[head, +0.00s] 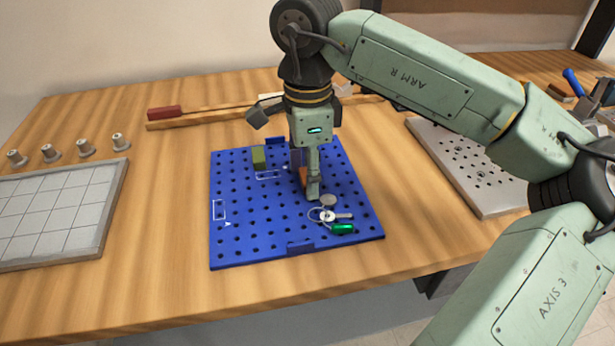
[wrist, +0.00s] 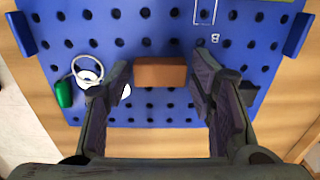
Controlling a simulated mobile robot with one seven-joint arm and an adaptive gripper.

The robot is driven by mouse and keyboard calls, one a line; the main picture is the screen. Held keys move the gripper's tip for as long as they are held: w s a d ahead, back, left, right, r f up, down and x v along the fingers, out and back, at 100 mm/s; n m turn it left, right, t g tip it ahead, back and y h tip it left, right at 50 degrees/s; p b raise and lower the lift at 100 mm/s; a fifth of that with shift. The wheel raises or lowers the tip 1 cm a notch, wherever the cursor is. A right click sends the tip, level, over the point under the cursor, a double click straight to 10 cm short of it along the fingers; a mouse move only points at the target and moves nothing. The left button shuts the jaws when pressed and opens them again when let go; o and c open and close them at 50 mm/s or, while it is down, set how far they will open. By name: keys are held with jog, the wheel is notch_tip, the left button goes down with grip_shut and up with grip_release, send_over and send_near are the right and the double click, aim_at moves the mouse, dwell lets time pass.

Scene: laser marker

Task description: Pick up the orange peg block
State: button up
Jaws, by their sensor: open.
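The orange peg block (wrist: 160,72) sits on the blue pegboard (wrist: 110,27) in the wrist view, between the two fingers of my gripper (wrist: 160,80). The fingers stand on either side of it, with a narrow gap showing at each side. In the head view my gripper (head: 308,192) points down over the blue pegboard (head: 240,240). The orange peg block (head: 302,177) is mostly hidden behind a finger there, with only a small part showing.
A key ring with a green tag (head: 342,229) and a round disc (head: 328,200) lie close by my gripper on the board. A green block (head: 258,158) stands at the back of the board. A grey grid plate (head: 60,210) lies left, a perforated metal plate (head: 470,165) right.

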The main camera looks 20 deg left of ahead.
jog(key=c, duration=0.6)
notch_tip(320, 180, up, 18)
jog(key=shift+r, duration=0.1)
dwell(0.4)
